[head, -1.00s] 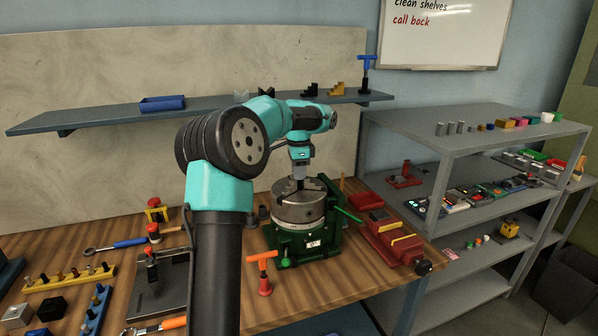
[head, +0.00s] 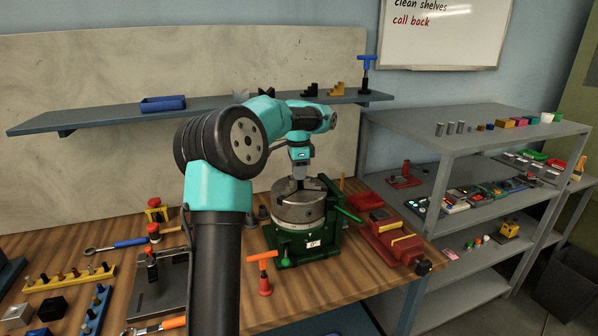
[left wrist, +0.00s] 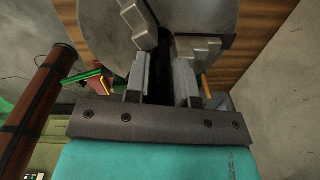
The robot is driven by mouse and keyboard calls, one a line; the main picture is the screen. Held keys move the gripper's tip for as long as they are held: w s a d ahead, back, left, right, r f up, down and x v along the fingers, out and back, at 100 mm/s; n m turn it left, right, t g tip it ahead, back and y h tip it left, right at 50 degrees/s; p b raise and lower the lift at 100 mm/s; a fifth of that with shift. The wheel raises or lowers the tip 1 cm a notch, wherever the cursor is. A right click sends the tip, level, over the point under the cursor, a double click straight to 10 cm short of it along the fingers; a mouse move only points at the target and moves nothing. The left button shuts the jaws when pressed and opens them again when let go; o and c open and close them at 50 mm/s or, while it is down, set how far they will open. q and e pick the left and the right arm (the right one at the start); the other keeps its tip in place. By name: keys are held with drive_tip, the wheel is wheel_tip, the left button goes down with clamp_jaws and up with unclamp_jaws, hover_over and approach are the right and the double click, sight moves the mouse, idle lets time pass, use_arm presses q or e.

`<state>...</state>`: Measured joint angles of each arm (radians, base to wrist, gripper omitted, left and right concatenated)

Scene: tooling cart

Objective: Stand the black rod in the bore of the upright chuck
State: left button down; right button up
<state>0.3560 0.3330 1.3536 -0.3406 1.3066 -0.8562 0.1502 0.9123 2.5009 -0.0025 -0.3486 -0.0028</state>
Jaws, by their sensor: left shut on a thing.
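The grey upright chuck (head: 299,205) stands on a green base on the bench, its stepped jaws facing up. My left gripper (head: 300,176) points down just above the chuck's centre. In the left wrist view the fingers (left wrist: 160,82) are shut on a dark, narrow thing, the black rod (left wrist: 159,62), with the chuck face (left wrist: 97,30) and its jaws close beyond. The rod's lower end is hidden between the jaws, so I cannot tell how deep in the bore it is. In the head view the rod cannot be made out. My right gripper is not in view.
A red vise (head: 392,238) stands right of the chuck. An orange T-handled tool (head: 263,272) stands at its front left. A green handle (head: 348,214) sticks out at the chuck's right. A blue wall shelf (head: 215,107) runs behind the arm.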

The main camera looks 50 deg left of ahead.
use_arm(q)
drive_tip(key=shift+d+f, duration=0.15)
drive_tip(key=shift+f, duration=1.3)
drive_tip(key=c, duration=0.9)
unclamp_jaws()
drive_tip(key=shift+g, duration=0.3)
drive_tip(key=shift+c, duration=1.3)
drive_tip(key=shift+o, duration=0.3)
drive_tip(key=shift+r, duration=1.05)
drive_tip(key=shift+c, duration=0.3)
drive_tip(key=o, duration=0.4)
drive_tip(key=shift+r, duration=0.45)
drive_tip(key=shift+w+r, duration=0.1)
drive_tip(key=shift+r, duration=1.6)
